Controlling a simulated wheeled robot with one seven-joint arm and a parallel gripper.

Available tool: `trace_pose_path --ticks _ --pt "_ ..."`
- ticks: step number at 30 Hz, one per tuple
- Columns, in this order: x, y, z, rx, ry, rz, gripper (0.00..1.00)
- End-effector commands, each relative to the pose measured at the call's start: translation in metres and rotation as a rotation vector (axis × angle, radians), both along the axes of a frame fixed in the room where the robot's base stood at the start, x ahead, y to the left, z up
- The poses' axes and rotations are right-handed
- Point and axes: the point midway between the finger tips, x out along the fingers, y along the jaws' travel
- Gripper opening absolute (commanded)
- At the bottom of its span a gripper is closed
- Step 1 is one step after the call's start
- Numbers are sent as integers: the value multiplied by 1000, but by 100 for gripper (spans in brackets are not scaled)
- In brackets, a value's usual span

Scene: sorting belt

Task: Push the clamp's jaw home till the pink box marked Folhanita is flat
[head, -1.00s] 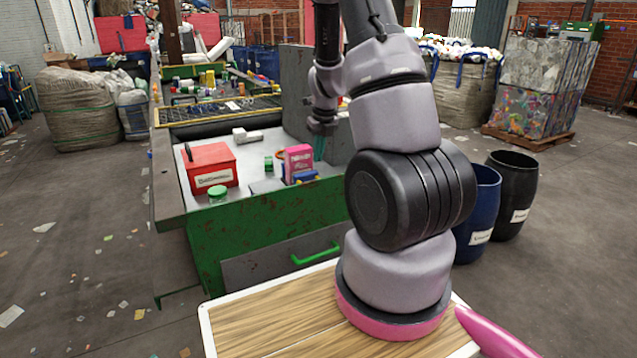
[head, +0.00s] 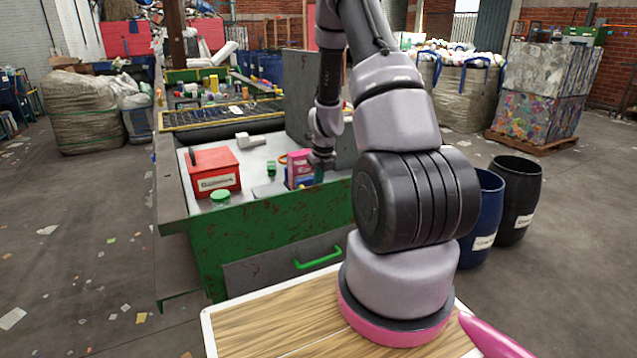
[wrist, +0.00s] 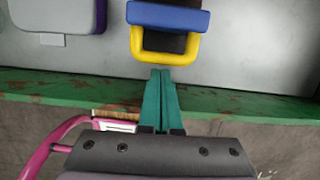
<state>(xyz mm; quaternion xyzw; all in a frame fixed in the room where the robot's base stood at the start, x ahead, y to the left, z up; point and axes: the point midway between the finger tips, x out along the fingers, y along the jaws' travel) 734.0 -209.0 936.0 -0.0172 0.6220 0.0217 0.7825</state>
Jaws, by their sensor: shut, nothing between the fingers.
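The pink box (head: 298,166) stands on the grey bench top near its front edge in the head view, partly hidden by my arm. Its label is too small to read. A blue part of the clamp (head: 304,182) shows at its foot. In the wrist view the clamp has a blue bar (wrist: 168,18), a dark block and a yellow loop (wrist: 165,56). My gripper (wrist: 161,72) has its teal fingers shut and empty, tips at the yellow loop's near edge. I cannot tell whether they touch it. The pink box is not clearly seen in the wrist view.
A red box (head: 213,172), a green-lidded jar (head: 221,198) and a small green item (head: 271,168) stand left of the clamp. A grey panel (head: 300,95) rises behind. The green bench edge (wrist: 60,85) runs under my fingers. Blue and black barrels stand right.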

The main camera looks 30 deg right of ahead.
Motion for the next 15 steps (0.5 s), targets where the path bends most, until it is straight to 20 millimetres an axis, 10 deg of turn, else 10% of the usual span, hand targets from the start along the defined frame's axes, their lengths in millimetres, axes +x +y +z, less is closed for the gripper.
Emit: trace_pose_path --ticks 15 --pt "65 3 -1 -3 -2 3 0"
